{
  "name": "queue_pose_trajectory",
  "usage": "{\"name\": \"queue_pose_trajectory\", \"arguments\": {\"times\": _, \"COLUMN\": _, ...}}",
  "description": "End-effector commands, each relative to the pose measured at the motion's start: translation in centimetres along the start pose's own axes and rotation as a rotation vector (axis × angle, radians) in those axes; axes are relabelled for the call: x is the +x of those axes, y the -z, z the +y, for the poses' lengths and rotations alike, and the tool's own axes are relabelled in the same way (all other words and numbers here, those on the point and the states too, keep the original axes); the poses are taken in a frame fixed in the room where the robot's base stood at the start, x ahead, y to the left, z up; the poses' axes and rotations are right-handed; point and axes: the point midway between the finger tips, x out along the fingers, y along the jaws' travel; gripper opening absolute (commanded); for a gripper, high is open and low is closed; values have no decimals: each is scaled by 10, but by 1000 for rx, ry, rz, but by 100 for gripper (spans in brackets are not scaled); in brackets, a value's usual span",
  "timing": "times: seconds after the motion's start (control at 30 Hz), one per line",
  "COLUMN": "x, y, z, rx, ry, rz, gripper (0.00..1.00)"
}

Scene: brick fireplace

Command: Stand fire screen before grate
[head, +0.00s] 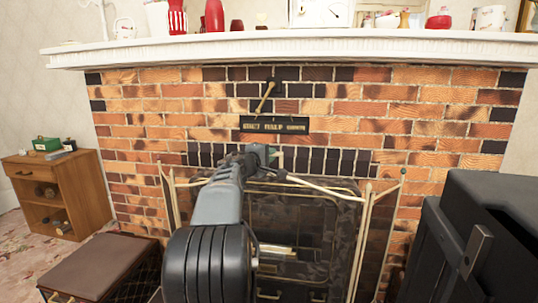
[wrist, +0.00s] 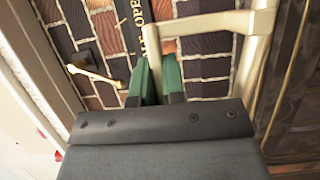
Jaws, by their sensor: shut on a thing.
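The fire screen (head: 378,232) is a folding screen with a pale brass frame and dark see-through mesh. It stands upright in front of the brick fireplace opening, its side panels angled. My gripper (head: 264,156) is at the middle of its top edge, with my arm across the left part of the screen. In the wrist view the green fingertips (wrist: 155,78) are shut on the screen's pale top handle (wrist: 205,27). The grate is dim behind the mesh and partly hidden by my arm, so I cannot make out its outline.
A white mantel (head: 300,48) with ornaments runs above. A brass key-like fitting (head: 266,97) and a dark lettered plate (head: 274,124) are on the bricks. A brown-topped box (head: 98,268) stands front left, a wooden cabinet (head: 60,190) farther left, and a black cabinet (head: 490,235) at right.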

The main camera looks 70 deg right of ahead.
Motion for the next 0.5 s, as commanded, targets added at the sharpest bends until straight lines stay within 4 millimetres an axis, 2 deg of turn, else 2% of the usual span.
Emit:
{"name": "queue_pose_trajectory", "arguments": {"times": 0.03, "x": -1, "y": -1, "z": 5, "rx": 5, "ry": -9, "rz": -1, "gripper": 0}}
{"name": "queue_pose_trajectory", "arguments": {"times": 0.5, "x": -1, "y": -1, "z": -1, "rx": 5, "ry": -9, "rz": -1, "gripper": 0}}
